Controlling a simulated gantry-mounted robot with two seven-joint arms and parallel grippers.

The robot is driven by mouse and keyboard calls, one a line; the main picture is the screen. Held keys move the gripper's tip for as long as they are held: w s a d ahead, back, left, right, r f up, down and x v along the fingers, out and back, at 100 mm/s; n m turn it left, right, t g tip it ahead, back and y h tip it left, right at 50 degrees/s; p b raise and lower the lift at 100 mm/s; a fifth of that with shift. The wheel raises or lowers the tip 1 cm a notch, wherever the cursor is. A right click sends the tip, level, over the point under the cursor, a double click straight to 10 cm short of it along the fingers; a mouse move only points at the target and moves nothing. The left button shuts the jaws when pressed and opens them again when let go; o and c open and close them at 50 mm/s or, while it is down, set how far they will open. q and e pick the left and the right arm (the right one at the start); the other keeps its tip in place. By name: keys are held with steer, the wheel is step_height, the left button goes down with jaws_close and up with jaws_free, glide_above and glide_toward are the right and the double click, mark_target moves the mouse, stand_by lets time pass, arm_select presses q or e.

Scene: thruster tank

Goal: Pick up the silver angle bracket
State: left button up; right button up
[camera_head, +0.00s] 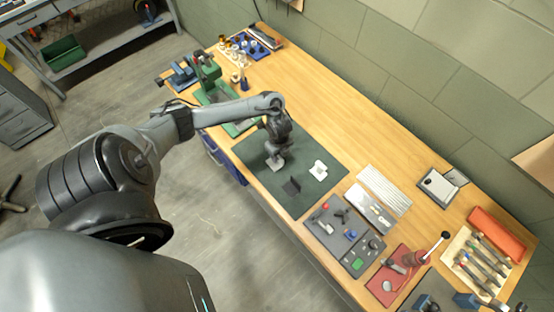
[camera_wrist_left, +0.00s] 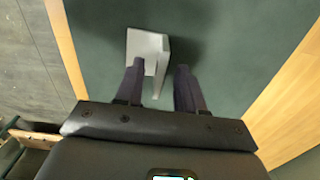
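The silver angle bracket (camera_wrist_left: 146,46) is on the dark green mat (camera_wrist_left: 225,45) in the left wrist view. It has a flat flange and a thin upright-looking flange. My left gripper (camera_wrist_left: 160,70) is open, with its two dark fingers apart. The thin flange lies between the fingertips, and the left fingertip overlaps the bracket's lower left; I cannot tell whether they touch. In the head view, my left gripper (camera_head: 276,150) points down over the mat (camera_head: 252,160), with the light bracket (camera_head: 275,164) just below it. My right gripper is not in view.
A white part (camera_head: 318,171) and a small dark piece (camera_head: 292,186) lie on the mat. A grey tray (camera_head: 337,228) with small parts, silver rods (camera_head: 384,190) and a red stand (camera_head: 395,275) are to the right. A green press (camera_head: 208,80) stands to the left.

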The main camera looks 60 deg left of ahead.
arm_select(q)
steer(key=shift+f, duration=1.05)
jaws_close()
steer(key=shift+r, duration=0.15)
